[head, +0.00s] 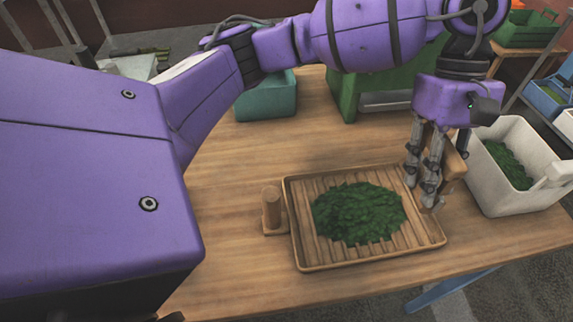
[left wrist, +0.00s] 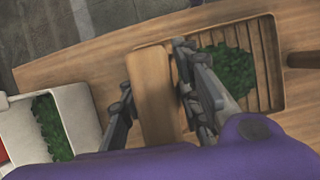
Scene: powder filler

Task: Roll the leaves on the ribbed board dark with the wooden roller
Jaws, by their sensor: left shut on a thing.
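A heap of green leaves (head: 357,212) lies on the middle of the ribbed board (head: 303,246), which has a raised rim. The leaves also show in the left wrist view (left wrist: 226,70). My left gripper (head: 432,200) points down at the board's right end. It is shut on a tan, block-like wooden piece (left wrist: 154,95), perhaps the roller; its shape is partly hidden by the fingers. The piece is beside the leaves, and I cannot tell whether it touches the table. My right gripper is not in view.
A white bin (head: 492,195) with leaves stands close to the right of my left gripper. A teal box (head: 266,98) and a green machine (head: 347,92) stand at the back. The table (head: 222,262) is clear left of and in front of the board.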

